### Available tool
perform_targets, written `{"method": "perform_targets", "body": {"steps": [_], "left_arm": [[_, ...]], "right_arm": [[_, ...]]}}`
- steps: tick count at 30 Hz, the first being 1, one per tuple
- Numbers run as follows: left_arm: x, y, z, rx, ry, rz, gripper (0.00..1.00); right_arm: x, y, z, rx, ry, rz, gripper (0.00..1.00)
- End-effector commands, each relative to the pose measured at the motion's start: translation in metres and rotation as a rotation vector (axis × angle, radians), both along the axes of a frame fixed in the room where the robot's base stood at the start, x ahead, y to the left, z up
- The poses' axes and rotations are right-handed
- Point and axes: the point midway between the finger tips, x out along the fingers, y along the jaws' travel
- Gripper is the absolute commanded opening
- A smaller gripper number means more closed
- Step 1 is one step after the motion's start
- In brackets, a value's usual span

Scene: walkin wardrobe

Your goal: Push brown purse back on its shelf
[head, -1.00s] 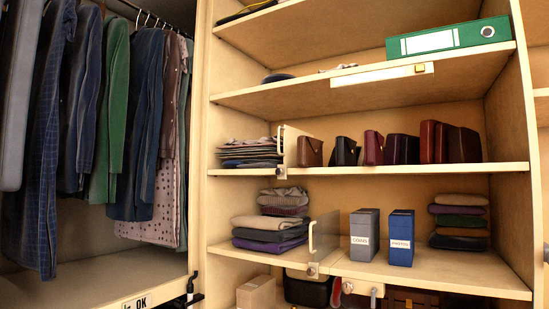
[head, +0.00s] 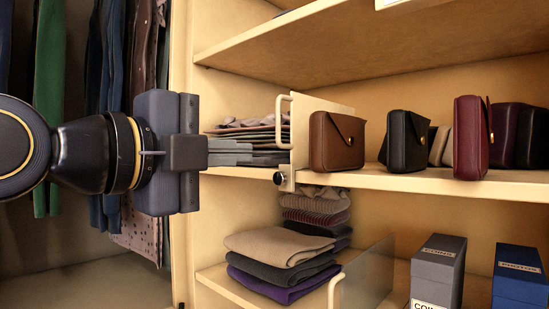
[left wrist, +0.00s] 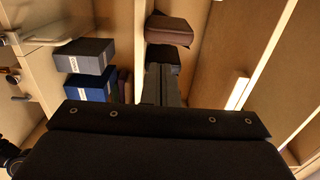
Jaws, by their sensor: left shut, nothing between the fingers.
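The brown purse (head: 337,141) stands upright near the front edge of the middle shelf (head: 430,181), just right of a divider panel with a pale handle (head: 284,122). A brown bag that looks like it also shows at the top of the left wrist view (left wrist: 170,29). My left gripper (head: 245,153) comes in from the left, fingers shut and empty, in front of the folded stack left of the divider. It is apart from the purse in the head view. Its fingers also show in the left wrist view (left wrist: 160,84). My right gripper is not in view.
A black purse (head: 405,141) and a dark red purse (head: 472,138) stand right of the brown one. Below are folded clothes (head: 280,246), a second divider (head: 365,275), a grey box (head: 437,272) and a blue box (head: 518,278). Clothes (head: 47,110) hang at left.

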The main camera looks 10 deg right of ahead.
Motion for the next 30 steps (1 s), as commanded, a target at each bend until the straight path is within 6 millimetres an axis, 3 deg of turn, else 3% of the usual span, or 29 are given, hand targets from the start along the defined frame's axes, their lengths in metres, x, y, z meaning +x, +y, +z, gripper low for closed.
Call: {"method": "perform_targets", "body": {"steps": [5,18,24,30], "left_arm": [[0.013,-0.019,0.003,0.004,-0.004,-0.004,0.0],[0.068,-0.089,0.004,0.003,-0.002,-0.002,0.0],[0.081,-0.105,0.002,0.0,-0.004,-0.001,0.0],[0.085,-0.108,0.001,0.0,-0.005,0.0,0.0]], "right_arm": [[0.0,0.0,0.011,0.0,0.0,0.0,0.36],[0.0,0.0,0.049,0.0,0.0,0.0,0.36],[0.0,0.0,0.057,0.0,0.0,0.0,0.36],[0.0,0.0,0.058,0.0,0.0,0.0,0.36]]}}
